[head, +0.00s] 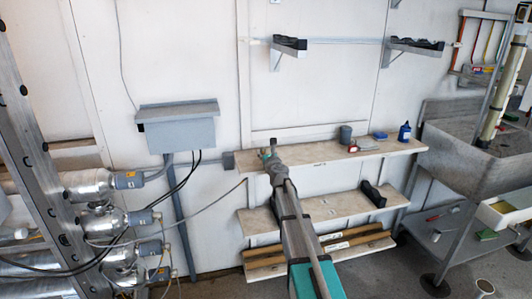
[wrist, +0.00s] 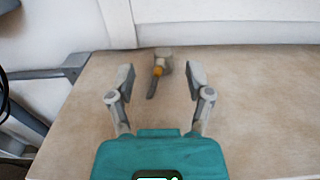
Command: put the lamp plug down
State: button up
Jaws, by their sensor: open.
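The lamp plug (wrist: 165,55) is a grey piece with an orange band and a short dark tail. In the wrist view it rests on the pale shelf board (wrist: 90,100), near the wall. My gripper (wrist: 160,80) is open, with one finger on each side of the plug's dark tail. A clear gap shows between each finger and the plug, and its grey head lies just beyond the fingertips. In the head view my gripper (head: 268,154) is over the left end of the top shelf (head: 320,154); the plug is small and hard to make out there.
On the same shelf stand a grey cup (head: 346,134), a red item (head: 353,149), a blue box (head: 380,135) and a blue bottle (head: 404,132). Lower shelves (head: 320,208) are below. A grey wall box (head: 178,128) and silver cylinders (head: 88,184) are at left, a sink (head: 470,135) at right.

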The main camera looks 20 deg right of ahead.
jog(key=shift+s, duration=0.15)
jog(key=shift+r+p, duration=0.25)
jog(key=shift+p, duration=0.3)
jog(key=shift+s+r, duration=0.15)
jog(key=s, duration=1.1)
jog(key=shift+a, duration=0.2)
jog(key=shift+s, duration=0.1)
